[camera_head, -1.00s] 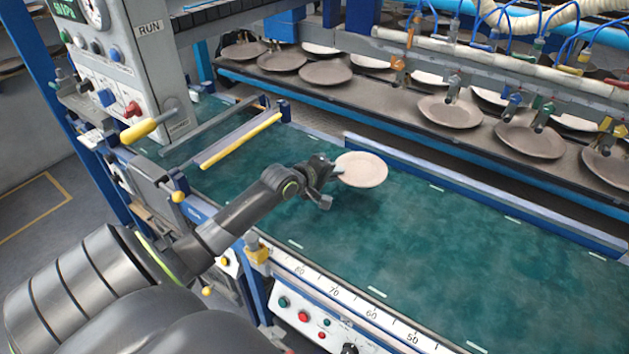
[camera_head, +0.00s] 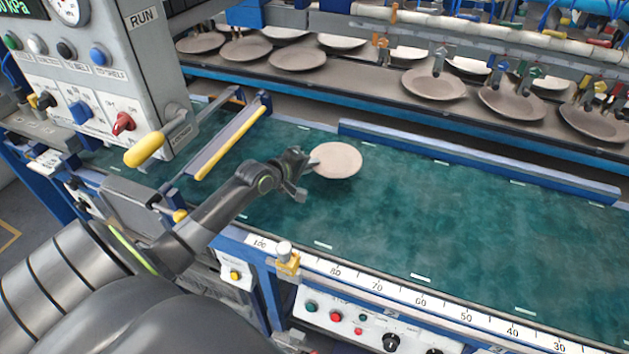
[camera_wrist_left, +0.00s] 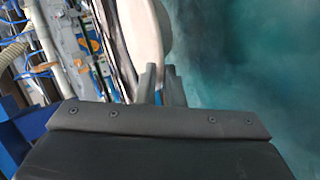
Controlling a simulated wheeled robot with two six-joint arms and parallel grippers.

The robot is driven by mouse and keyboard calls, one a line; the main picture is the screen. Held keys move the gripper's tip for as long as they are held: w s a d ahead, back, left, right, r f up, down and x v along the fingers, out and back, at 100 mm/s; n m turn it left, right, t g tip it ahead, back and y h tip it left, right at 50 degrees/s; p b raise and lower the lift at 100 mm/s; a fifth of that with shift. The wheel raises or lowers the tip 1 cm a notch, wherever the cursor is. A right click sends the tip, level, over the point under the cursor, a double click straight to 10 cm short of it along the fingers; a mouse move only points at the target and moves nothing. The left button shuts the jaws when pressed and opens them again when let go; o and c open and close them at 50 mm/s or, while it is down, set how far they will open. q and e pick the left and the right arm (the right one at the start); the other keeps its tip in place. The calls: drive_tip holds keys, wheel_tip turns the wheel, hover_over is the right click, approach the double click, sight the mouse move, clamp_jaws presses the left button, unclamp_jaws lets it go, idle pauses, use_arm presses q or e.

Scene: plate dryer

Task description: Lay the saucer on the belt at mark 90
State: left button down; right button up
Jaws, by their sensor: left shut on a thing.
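The saucer (camera_head: 337,160) is a plain pale pinkish-beige disc over the far half of the green belt (camera_head: 430,225). My left gripper (camera_head: 309,165) is shut on its left rim. In the left wrist view the saucer (camera_wrist_left: 148,35) shows nearly edge-on between the fingers (camera_wrist_left: 161,84), with the belt to the right. I cannot tell how high the saucer is above the belt. The front scale (camera_head: 400,297) shows 100 at its left end and 80 further right. A brass-coloured fitting (camera_head: 288,262) stands between them, and no 90 is readable there. My right gripper is not in view.
A yellow-edged bar (camera_head: 233,143) crosses above the belt left of the saucer. A control panel (camera_head: 100,80) with a yellow handle stands at the left. A blue rail (camera_head: 480,162) runs along the far belt edge. Plates (camera_head: 298,57) lie on a rack behind. The belt's right side is clear.

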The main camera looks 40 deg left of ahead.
sight(310, 190)
use_arm(q)
drive_tip(key=shift+f, duration=0.95)
wheel_tip(310, 190, down, 3)
drive_tip(key=shift+f+b, duration=0.2)
drive_tip(key=shift+b, duration=0.15)
drive_tip(key=shift+f, duration=0.3)
drive_tip(key=c, duration=1.8)
unclamp_jaws()
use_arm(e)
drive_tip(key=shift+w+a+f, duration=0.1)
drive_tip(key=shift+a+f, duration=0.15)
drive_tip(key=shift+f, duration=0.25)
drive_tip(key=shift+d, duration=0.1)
